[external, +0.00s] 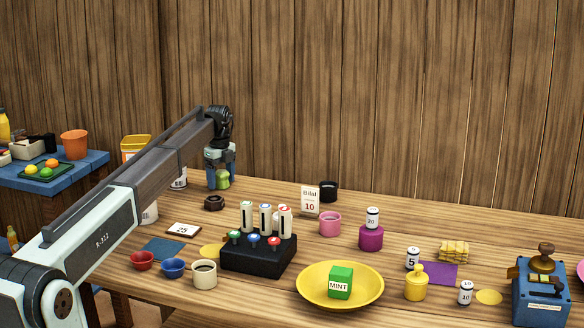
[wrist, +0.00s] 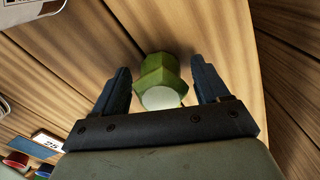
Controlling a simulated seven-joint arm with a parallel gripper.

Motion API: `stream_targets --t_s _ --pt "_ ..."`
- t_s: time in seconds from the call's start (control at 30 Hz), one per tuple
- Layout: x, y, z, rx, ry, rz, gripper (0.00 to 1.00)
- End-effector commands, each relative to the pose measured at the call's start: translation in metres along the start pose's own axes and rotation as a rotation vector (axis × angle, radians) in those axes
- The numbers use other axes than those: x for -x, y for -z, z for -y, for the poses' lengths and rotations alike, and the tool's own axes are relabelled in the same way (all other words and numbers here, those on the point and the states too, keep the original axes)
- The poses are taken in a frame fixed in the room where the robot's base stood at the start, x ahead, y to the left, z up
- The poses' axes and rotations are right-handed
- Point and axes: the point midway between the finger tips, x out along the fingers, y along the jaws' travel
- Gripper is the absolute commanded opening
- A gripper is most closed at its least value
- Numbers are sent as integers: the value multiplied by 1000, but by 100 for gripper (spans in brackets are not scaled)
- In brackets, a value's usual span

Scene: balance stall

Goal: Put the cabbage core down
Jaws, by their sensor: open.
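The cabbage core (external: 222,181) is a small green piece at the far left of the table in the external view. In the wrist view the cabbage core (wrist: 163,78) shows a green faceted side and a pale round end. My gripper (external: 220,180) is over it. In the wrist view my gripper (wrist: 162,85) is open, with one blue finger on each side of the core and a gap on both sides. Whether the core rests on the table is hard to tell, but it looks to stand on the wood.
A dark ring-shaped thing (external: 214,202) and a card reading 25 (external: 184,230) lie nearby. A black stand with bottles (external: 258,254), a yellow dish (external: 308,294) and a pink cup (external: 330,223) are further right. Bare wood lies right of my gripper.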

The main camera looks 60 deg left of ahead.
Motion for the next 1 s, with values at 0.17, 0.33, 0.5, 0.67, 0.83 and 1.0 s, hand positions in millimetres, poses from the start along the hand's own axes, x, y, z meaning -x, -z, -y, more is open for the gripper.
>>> stream_targets --t_s 0.17,0.33,0.5,0.67,0.83,1.0 --pt "14 0 1 0 2 1 74" --pt "44 0 1 0 2 1 74" --pt "76 0 1 0 2 1 74" --pt "100 0 1 0 1 1 74" --pt "117 0 0 0 0 0 74" --pt "122 0 0 0 0 0 74"
